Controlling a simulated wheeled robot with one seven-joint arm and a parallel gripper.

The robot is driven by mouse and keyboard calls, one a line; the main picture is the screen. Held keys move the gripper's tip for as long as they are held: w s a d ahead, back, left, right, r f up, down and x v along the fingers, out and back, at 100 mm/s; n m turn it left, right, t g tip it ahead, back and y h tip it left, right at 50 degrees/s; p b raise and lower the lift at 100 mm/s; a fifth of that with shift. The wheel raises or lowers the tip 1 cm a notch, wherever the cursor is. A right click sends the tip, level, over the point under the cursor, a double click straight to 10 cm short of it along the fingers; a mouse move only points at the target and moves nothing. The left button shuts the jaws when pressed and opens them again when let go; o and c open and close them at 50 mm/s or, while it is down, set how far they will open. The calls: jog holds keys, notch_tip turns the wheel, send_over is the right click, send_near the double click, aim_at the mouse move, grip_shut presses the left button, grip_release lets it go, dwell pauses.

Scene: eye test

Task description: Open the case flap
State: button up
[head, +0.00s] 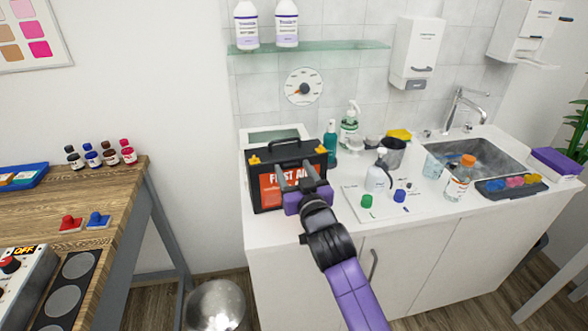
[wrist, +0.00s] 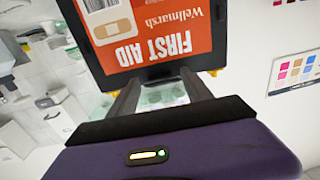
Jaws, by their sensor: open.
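The case is a black first aid box (head: 255,168) with an orange label (head: 270,192), a top handle and yellow latches (head: 254,160) at its upper corners. It stands upright on the white counter, its lid looking shut. In the wrist view the case (wrist: 228,50) and its orange label (wrist: 150,35) appear upside down, with a yellow latch (wrist: 214,72) at the edge. My gripper (head: 293,174) is open, in front of the case's upper front.
Right of the case stand a teal bottle (head: 330,142), a pump bottle (head: 349,128) and a white dispenser (head: 378,175). A glass shelf (head: 320,47) hangs above. A wooden table (head: 120,190) stands at left, with a floor gap between. A metal bin (head: 214,306) is below.

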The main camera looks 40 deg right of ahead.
jog(key=shift+c, duration=0.5)
grip_shut()
dwell(1.0)
